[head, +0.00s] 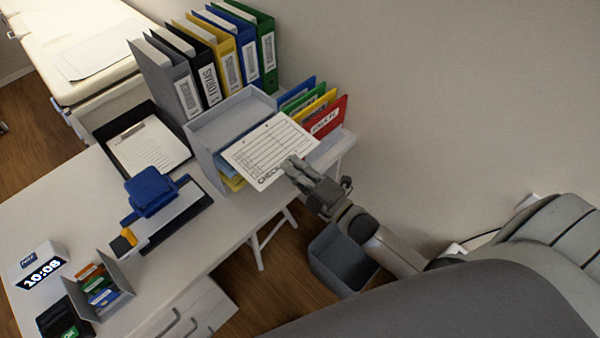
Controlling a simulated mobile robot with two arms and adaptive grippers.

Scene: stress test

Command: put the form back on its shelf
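The form (268,150) is a white printed sheet with a table and the word "CHECK" along its near edge. My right gripper (292,166) holds it by its near right corner, and the fingers look closed on it. The form is tilted in front of the grey shelf unit (203,153) and covers part of its opening. Blue and yellow items show in the unit's lower compartment. The upper compartment's visible floor looks bare. I cannot tell whether the form touches the unit. My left gripper is not in view.
Upright binders (210,60) stand behind the shelf unit, and coloured folders (322,110) stand to its right. A grey bin (338,262) stands below.

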